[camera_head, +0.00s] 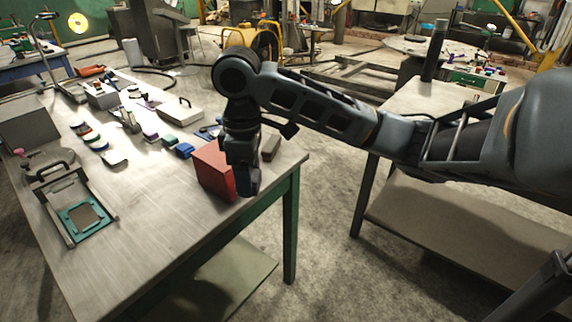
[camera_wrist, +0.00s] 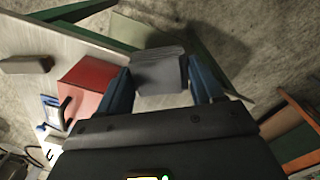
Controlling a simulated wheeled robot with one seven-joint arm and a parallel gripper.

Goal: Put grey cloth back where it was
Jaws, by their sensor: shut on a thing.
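In the wrist view, a folded grey cloth (camera_wrist: 158,72) is held between the two blue fingers of my gripper (camera_wrist: 160,88). Its layered far edge shows beyond the fingertips. In the head view, my gripper (camera_head: 246,182) hangs fingers down at the near right edge of the workbench (camera_head: 150,240), in front of the red box (camera_head: 212,170). The cloth cannot be made out clearly there. The wrist view shows the red box (camera_wrist: 88,84) just left of the fingers, and floor and a lower shelf below the cloth.
A grey block (camera_head: 270,147) lies right of the red box. Several small coloured pieces, including a green one (camera_head: 168,140) and a blue one (camera_head: 184,150), lie farther back. A teal-framed fixture (camera_head: 84,216) stands at left. The bench's near middle is clear.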

